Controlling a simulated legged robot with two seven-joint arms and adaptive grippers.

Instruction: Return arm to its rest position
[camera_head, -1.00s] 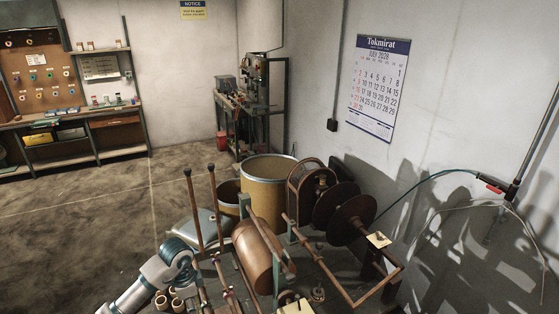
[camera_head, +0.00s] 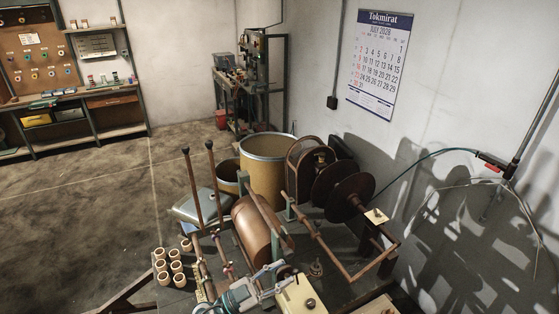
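My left gripper (camera_head: 280,278) shows at the bottom centre, with the teal and grey wrist behind it. Its grey fingers look spread apart, with nothing clearly held between them. It is in front of the copper-brown drum (camera_head: 253,230) of the winding machine and beside a cream box (camera_head: 301,296) with a dark knob. I cannot tell whether it touches either. My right gripper is not in view.
Two upright rods (camera_head: 213,183) rise left of the drum. Brown discs (camera_head: 345,195) and a bent bar frame (camera_head: 340,262) stand to its right. A hose (camera_head: 430,160) runs along the right wall. Open floor lies to the left.

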